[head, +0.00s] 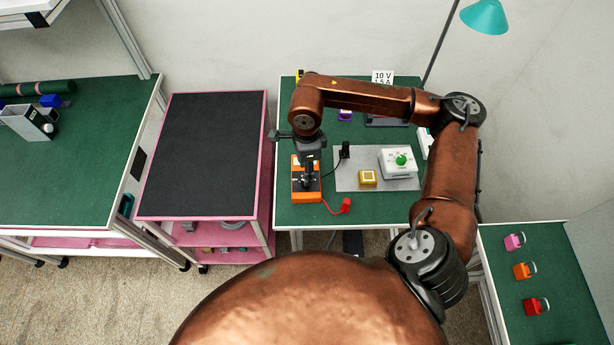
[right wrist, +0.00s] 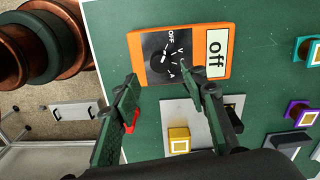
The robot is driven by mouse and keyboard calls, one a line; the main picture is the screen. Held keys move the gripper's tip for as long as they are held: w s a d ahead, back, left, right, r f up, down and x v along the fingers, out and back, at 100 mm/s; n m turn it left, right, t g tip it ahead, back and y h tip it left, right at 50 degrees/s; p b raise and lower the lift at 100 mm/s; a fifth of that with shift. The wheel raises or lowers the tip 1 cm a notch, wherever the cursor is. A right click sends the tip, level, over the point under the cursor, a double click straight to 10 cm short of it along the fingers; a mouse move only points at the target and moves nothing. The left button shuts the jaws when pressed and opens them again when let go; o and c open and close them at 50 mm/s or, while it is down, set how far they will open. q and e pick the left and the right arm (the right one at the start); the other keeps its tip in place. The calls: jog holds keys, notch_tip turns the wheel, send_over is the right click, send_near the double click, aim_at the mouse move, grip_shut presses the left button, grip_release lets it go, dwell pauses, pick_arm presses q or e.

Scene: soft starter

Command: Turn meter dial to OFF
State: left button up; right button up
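The orange meter (head: 299,196) stands on the green table at its front left. In the right wrist view the meter (right wrist: 136,46) shows a black dial face (right wrist: 155,46) marked OFF, V and A, and a white panel (right wrist: 217,53) reading "off". I cannot clearly tell which mark the dial points to. My right gripper (head: 308,180) is over the meter, pointing down. In the right wrist view its fingers (right wrist: 158,74) are spread apart with nothing between them, one partly over the dial face's edge. My left gripper is not in view.
A grey mat (head: 347,179) holds a yellow block (head: 368,178) and a white box with a green knob (head: 401,160). A red clip (head: 346,205) lies beside the meter. A black-topped pink cart (head: 205,150) stands left. Several coloured items are on the right table (head: 560,262).

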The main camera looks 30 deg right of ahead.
notch_tip(320, 180, up, 7)
jog(key=shift+f, duration=0.2)
dwell(0.5)
